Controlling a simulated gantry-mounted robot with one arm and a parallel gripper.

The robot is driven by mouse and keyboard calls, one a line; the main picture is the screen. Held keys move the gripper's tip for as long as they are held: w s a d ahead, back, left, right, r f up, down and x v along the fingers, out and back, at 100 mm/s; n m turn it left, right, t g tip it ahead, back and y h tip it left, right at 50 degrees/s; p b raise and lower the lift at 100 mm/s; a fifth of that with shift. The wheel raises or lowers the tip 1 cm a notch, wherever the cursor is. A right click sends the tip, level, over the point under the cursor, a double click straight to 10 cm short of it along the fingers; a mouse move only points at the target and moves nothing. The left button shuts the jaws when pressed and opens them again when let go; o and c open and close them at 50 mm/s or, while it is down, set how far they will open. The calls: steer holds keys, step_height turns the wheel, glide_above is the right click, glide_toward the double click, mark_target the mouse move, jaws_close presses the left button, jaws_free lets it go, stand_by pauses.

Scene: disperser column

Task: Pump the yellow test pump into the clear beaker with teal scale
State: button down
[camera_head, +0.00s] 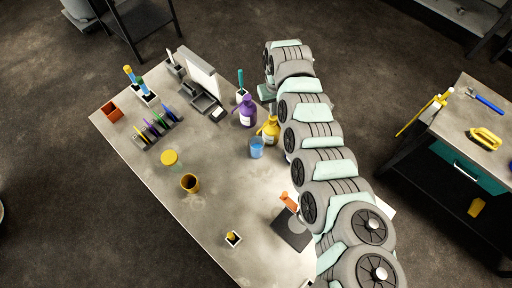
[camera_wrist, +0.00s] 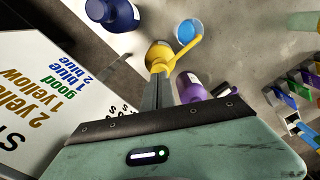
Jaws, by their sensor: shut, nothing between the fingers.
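The yellow test pump (camera_head: 270,130) is a yellow bottle standing upright on the table beside my arm. In the wrist view the yellow pump (camera_wrist: 158,54) is seen from above, its spout pointing toward the beaker side. The beaker (camera_head: 256,149) stands close in front of it and looks blue; in the wrist view the beaker (camera_wrist: 188,32) shows as a blue round. Its scale is too small to read. My gripper (camera_wrist: 159,78) is shut and empty, its fingertips at the yellow pump's head in the picture; I cannot tell whether they touch.
A purple pump bottle (camera_head: 247,112) stands close beside the yellow one. A dark blue bottle (camera_wrist: 112,12) is on the other side. A lettered white board (camera_head: 202,75) stands at the back. The table middle is clear.

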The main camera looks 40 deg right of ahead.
stand_by(0.3)
steer(key=shift+f+b, duration=0.55)
steer(key=shift+f, duration=1)
steer(key=shift+r, duration=0.1)
steer(key=shift+r+p, duration=1.4)
steer(key=shift+r, duration=0.05)
steer(key=shift+f, duration=0.1)
